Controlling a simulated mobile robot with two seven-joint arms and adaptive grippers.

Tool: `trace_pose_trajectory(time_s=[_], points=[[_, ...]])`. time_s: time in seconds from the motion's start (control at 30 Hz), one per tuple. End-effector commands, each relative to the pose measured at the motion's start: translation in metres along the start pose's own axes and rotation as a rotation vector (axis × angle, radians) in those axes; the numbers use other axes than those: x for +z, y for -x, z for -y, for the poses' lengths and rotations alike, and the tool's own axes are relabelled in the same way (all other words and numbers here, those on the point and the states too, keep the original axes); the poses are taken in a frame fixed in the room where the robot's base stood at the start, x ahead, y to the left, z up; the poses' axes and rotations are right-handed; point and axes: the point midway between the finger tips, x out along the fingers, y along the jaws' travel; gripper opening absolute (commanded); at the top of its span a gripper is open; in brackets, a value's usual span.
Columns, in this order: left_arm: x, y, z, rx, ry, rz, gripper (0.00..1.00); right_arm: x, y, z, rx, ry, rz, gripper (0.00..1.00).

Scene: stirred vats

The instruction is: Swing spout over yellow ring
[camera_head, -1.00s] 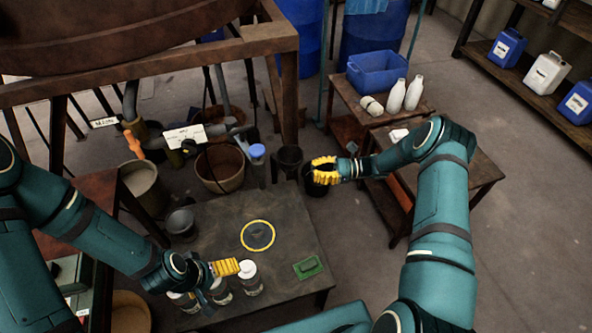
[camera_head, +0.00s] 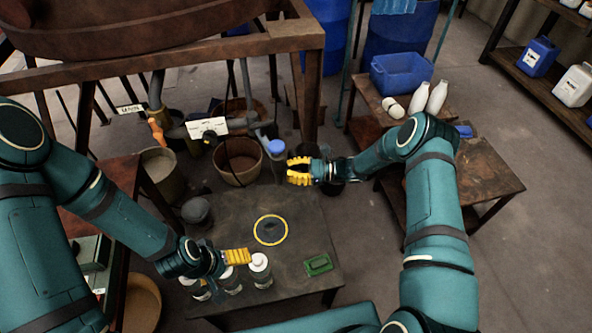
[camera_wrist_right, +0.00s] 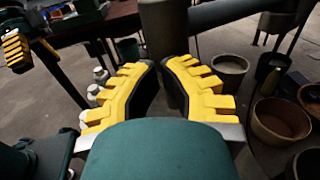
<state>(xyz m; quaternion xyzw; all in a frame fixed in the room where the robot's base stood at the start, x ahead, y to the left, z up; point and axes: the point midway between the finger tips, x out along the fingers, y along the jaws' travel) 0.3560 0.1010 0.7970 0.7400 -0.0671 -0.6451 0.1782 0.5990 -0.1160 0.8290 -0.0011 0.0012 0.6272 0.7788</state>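The yellow ring (camera_head: 270,244) lies flat on the dark low table (camera_head: 325,235). A grey pipe with a blue cap (camera_head: 276,147) stands behind the table; it may be the spout, but I cannot tell for sure. My right gripper (camera_head: 290,170) is just right of and below the blue cap, apart from it in the picture.
A green block (camera_head: 318,264) lies right of the ring. A rusty frame (camera_head: 310,90) rises at the back. A side table (camera_head: 480,160) carries a blue bin (camera_head: 402,73) and white bottles.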

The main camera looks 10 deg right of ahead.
Motion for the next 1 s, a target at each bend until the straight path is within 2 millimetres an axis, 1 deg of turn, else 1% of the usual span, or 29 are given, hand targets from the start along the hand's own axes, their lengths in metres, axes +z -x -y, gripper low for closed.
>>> trace_pose_trajectory(time_s=[0.2, 0.27, 0.37, 0.53, 0.6, 0.7, 1.0], points=[[0.000, 0.000, 0.000, 0.000, 0.000, 0.000, 0.97, 0.000, 0.000, 0.000, 0.000, 0.000, 0.000, 0.00], [0.000, -0.001, 0.000, 0.000, 0.000, 0.000, 0.97, 0.000, -0.003, -0.002, 0.000, -0.001, 0.001, 0.00], [0.001, -0.002, 0.001, 0.000, -0.001, 0.002, 0.97, 0.000, -0.015, -0.010, -0.004, -0.003, 0.004, 0.00], [-0.003, 0.008, -0.003, -0.001, 0.002, -0.006, 0.97, 0.002, -0.039, -0.022, -0.086, -0.006, 0.005, 0.00], [-0.003, 0.006, -0.003, -0.001, 0.002, -0.007, 0.97, 0.001, -0.049, -0.026, -0.098, -0.004, 0.003, 0.00], [-0.002, 0.004, -0.002, 0.000, 0.001, -0.005, 0.97, 0.000, -0.058, -0.029, -0.097, -0.001, 0.002, 0.00], [-0.002, 0.004, -0.002, 0.000, 0.001, -0.004, 0.97, -0.001, -0.060, -0.030, -0.094, -0.002, 0.000, 0.00]])
